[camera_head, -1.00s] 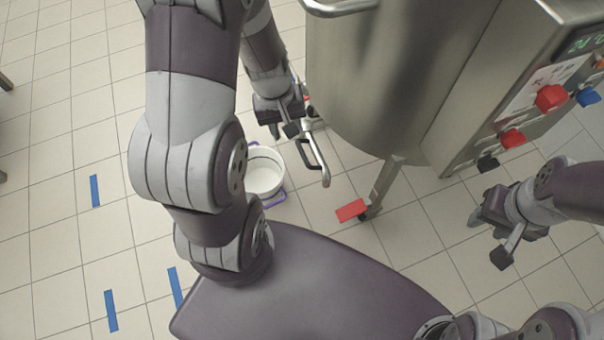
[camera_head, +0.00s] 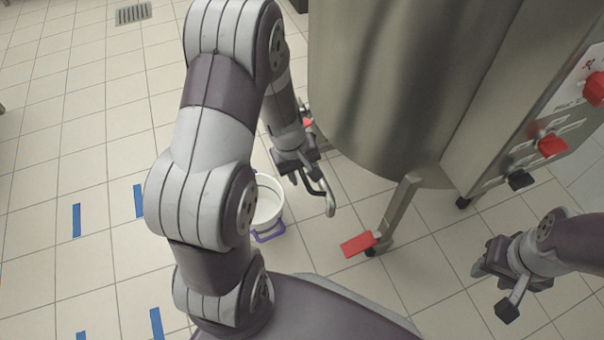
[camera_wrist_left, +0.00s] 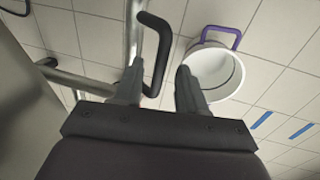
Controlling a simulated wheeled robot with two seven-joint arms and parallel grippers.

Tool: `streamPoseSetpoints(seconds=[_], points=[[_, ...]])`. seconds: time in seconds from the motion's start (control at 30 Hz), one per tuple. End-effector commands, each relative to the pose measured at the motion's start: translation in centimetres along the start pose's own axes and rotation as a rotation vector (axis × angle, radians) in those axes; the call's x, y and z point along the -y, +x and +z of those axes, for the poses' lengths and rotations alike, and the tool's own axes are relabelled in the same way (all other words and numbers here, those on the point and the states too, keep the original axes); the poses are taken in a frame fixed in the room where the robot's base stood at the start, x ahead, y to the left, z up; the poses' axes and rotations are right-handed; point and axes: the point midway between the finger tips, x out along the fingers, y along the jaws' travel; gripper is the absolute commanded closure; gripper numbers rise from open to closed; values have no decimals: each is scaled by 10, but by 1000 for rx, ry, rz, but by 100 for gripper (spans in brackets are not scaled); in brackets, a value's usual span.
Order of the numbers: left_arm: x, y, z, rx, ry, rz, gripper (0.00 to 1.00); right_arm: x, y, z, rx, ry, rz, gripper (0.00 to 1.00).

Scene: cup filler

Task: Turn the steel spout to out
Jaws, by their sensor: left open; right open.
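The steel spout (camera_head: 330,205) is a bent pipe low on the left side of the big kettle. In the left wrist view the spout (camera_wrist_left: 133,28) runs up beside the left finger, with a black bent handle (camera_wrist_left: 157,55) attached near it. My left gripper (camera_head: 304,180) is at the spout and partly hides it. In the wrist view its open fingers (camera_wrist_left: 158,90) stand either side of the handle's lower end; I cannot tell if they touch it. My right gripper (camera_head: 492,288) is open and empty, away to the right.
A white bucket (camera_head: 267,208) with a purple handle stands on the floor just left of the spout. The steel kettle (camera_head: 400,90) and its leg with a red foot pedal (camera_head: 358,244) are close by. Tiled floor with blue tape marks (camera_head: 138,200) is clear at left.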

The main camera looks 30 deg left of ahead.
Motion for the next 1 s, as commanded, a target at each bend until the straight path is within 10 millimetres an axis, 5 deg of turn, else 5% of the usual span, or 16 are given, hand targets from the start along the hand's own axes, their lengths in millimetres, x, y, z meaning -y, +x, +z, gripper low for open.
streamPoseSetpoints(seconds=[0.1, 0.23, 0.67, 1.0], points=[[0, -1, 0, 0, 0, 0, 60, 0, -1, 0, 0, 0, 0, 57], [0, -1, 0, 0, 0, 0, 99, 0, -1, 0, 0, 0, 0, 57], [4, -1, -2, 10, 41, 0, 100, 0, 1, 0, 0, 0, 0, 57], [23, -6, -18, 55, 273, 1, 100, 0, 2, 0, 0, 0, 0, 57]])
